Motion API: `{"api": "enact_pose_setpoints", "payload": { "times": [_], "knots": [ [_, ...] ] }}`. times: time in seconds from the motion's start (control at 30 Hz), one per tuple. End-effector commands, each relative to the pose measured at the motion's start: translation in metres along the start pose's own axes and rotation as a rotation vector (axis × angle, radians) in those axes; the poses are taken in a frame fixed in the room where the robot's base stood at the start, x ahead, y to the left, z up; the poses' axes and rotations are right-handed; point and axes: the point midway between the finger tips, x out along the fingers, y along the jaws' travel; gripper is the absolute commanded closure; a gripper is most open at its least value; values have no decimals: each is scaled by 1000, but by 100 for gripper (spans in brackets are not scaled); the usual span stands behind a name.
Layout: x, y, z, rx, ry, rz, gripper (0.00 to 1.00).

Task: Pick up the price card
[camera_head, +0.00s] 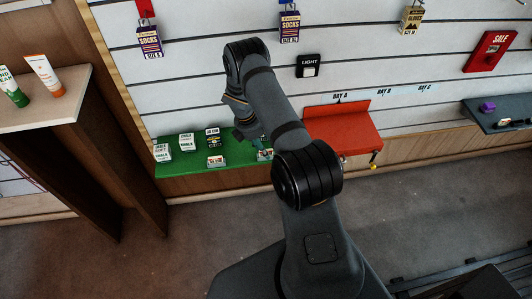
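Two small items that look like price cards stand at the front of the green shelf (180,172). One card (215,161) is in full view below a black box. The other card (264,155) is further right, partly covered by my arm and close to my gripper. Which one the task means I cannot tell. My gripper (257,144) is low over the right part of the green shelf, largely hidden by my own arm links. I cannot tell whether its fingers are open, or whether they touch the right card.
White chalk boxes (162,152) and a black box (212,138) stand on the green shelf. A red shelf (342,130) adjoins at right. A dark shelf (505,112) is far right. A wooden unit with tubes (45,76) stands left. Sock packs (149,41) hang above.

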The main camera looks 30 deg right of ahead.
Motion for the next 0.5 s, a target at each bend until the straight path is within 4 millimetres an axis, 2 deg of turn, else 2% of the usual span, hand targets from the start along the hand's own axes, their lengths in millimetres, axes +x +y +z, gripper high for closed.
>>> {"api": "enact_pose_setpoints", "payload": {
  "times": [0.2,0.5],
  "knots": [
    [1,1,0,1,0,1,63],
    [0,1,0,1,0,1,81]
  ]
}}
